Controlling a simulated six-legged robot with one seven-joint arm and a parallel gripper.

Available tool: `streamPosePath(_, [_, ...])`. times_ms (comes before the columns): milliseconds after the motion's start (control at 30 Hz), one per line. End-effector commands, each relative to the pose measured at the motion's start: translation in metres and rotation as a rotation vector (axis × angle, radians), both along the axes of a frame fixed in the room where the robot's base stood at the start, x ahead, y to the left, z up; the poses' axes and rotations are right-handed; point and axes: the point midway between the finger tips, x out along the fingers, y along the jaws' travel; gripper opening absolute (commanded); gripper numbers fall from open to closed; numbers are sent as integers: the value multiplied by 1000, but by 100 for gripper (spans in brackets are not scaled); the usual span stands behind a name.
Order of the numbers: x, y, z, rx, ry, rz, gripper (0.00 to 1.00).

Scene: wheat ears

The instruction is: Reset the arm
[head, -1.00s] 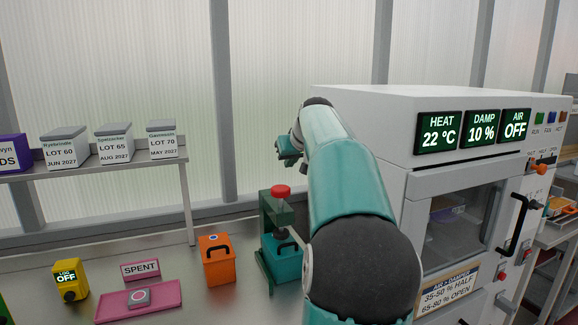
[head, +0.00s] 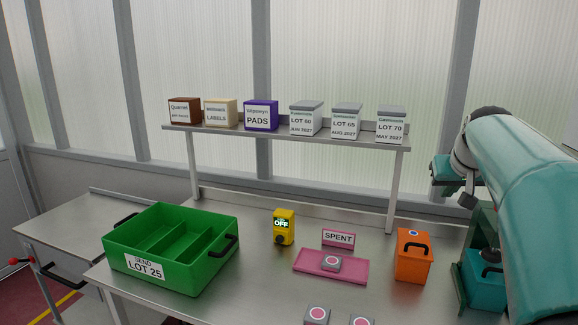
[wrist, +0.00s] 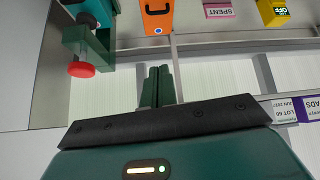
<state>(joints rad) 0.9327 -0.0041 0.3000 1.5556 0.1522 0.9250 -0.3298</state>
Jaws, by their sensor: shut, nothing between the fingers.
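My arm (head: 515,190) fills the right edge of the head view, raised over the right end of the bench. In the wrist view, my gripper (wrist: 157,82) has its two dark green fingers together, with nothing between them. The fingers are clear of everything around them. The wrist view is upside down, with the bench things along its top. In the head view, the gripper end is at the far right, partly cut up by the arm's own links.
A green press with a red knob (wrist: 81,70) stands close by. An orange box (head: 412,258), pink tray (head: 308,268), yellow timer (head: 284,228) and green divided tray (head: 190,225) stand on the bench. A shelf (head: 260,136) holds several boxes. Space above the bench is open.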

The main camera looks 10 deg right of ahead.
Motion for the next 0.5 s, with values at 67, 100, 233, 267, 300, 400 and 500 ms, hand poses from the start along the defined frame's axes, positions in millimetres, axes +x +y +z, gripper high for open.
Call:
streamPosePath(67, [-5,56,-10,-2,28,47,0])
streamPosePath(100, [-11,79,-16,-1,41,64,0])
streamPosePath(233, [-36,148,-38,3,75,121,0])
streamPosePath(267, [-44,162,-44,5,83,133,0])
streamPosePath(300, [-55,180,-51,7,90,151,0])
streamPosePath(400, [-85,220,-73,18,108,194,0])
streamPosePath(500, [-118,254,-98,33,125,241,0])
